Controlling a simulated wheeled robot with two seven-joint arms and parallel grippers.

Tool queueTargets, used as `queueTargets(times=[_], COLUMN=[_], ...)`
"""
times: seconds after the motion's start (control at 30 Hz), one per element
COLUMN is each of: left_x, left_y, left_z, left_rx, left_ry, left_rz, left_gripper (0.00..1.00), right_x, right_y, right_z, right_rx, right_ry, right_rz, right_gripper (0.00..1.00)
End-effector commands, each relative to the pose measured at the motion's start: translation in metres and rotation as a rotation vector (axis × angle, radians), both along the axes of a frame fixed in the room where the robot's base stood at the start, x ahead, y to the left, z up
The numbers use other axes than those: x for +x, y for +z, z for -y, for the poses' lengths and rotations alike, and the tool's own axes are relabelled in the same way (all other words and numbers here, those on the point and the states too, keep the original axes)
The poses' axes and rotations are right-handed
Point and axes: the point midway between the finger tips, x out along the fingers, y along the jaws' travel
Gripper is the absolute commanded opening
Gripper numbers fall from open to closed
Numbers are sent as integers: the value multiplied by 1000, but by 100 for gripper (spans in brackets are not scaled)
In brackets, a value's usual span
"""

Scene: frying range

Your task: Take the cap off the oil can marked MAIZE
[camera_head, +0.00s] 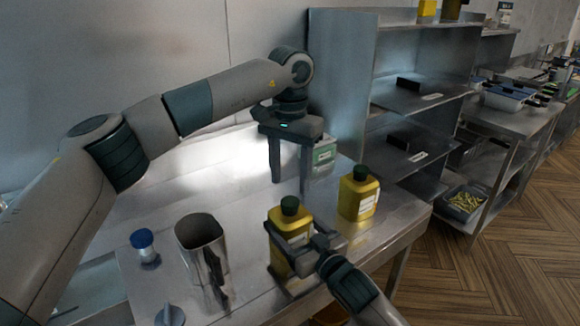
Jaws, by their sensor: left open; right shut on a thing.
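A yellow oil can (290,224) with a dark green cap (290,205) stands upright on the steel table. My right gripper (291,257) is shut around its body from the front right. A second yellow can (358,196), also with a dark green cap and a pale label, stands to its right, untouched. The label writing is too small to read, so I cannot tell which can is marked MAIZE. My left gripper (290,182) is open and empty, fingers pointing down, behind and above the held can.
A green and white container (324,155) stands behind my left gripper. A steel jug (203,243) and a blue-capped shaker (143,243) stand on the left of the table (262,200). Steel shelves (408,95) rise behind at the right. The right table edge is near the second can.

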Motion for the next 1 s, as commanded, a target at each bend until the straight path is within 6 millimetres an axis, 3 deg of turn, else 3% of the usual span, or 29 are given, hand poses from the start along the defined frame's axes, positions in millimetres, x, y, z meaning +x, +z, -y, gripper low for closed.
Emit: queueTargets(times=[0.2, 0.4, 0.77, 0.8, 0.97, 1.0], left_x=[0, 0, 0, 0, 0, 0], left_y=[-30, -47, -51, -51, -51, -51], left_z=[-1, 0, 0, 0, 0, 0], left_rx=[0, 0, 0, 0, 0, 0], left_ry=[1, 2, 2, 2, 2, 2], left_rz=[-2, -1, 0, 0, 0, 0], left_gripper=[49, 49, 49, 47, 9, 7], right_x=[0, 0, 0, 0, 0, 0], right_y=[0, 0, 0, 0, 0, 0], right_z=[0, 0, 0, 0, 0, 0], right_rx=[-1, -1, -1, -1, -1, -1], right_ry=[0, 0, 0, 0, 0, 0], right_rz=[-1, -1, -1, -1, -1, -1], right_gripper=[10, 10, 10, 10, 10, 10])
